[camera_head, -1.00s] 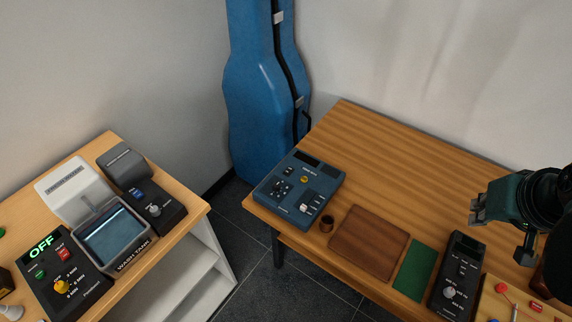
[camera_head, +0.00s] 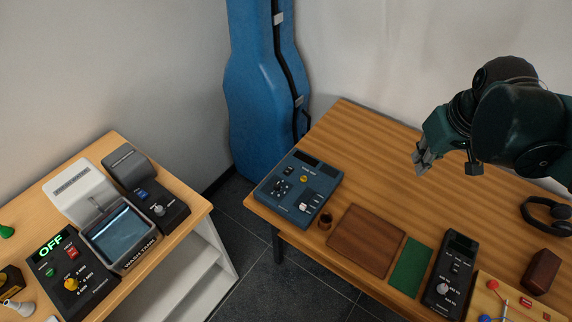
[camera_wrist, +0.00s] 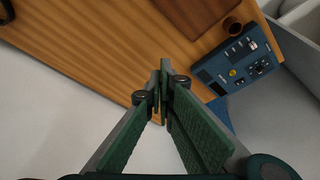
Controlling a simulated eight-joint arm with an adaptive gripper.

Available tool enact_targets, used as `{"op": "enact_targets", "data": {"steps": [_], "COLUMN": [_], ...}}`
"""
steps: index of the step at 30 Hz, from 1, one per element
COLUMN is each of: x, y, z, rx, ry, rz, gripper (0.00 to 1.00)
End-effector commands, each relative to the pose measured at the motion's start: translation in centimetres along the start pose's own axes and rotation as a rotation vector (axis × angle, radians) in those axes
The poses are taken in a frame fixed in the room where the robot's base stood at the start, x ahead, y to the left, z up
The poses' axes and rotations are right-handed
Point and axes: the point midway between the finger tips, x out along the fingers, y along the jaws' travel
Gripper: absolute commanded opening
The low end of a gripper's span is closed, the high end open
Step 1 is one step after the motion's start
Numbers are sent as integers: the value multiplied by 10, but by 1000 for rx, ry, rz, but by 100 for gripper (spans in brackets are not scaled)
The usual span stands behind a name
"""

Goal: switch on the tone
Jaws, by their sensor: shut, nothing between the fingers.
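Two devices with switches and knobs are on the right table, and I cannot tell from the small print which one makes the tone. A blue box (camera_head: 299,187) with dark displays, a yellow button and a pale switch stands at the table's left end. It also shows in the wrist view (camera_wrist: 238,65). A black box (camera_head: 453,268) with a dark display, small switches and a pale knob (camera_head: 442,289) is near the front edge. My gripper (camera_head: 422,163) is shut and empty above the back of the table, apart from both. Its fingers also show in the wrist view (camera_wrist: 162,98).
A brown mat (camera_head: 367,241), a green mat (camera_head: 412,268) and a small brown cup (camera_head: 326,221) lie between the boxes. Headphones (camera_head: 548,215) are at the right. A blue instrument case (camera_head: 262,95) stands behind. The middle of the table is clear.

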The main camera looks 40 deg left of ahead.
Motion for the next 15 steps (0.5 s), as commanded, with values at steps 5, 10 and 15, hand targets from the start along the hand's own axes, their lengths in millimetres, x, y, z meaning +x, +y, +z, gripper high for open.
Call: {"op": "enact_targets", "data": {"steps": [5,10,15], "x": [6,14,23], "y": [-19,-38,-58], "z": [-27,-48,-70], "rx": [-72,-139,-206], "ry": [-27,-53,-78], "rz": [-27,-51,-75], "gripper": [0,0,0]}}
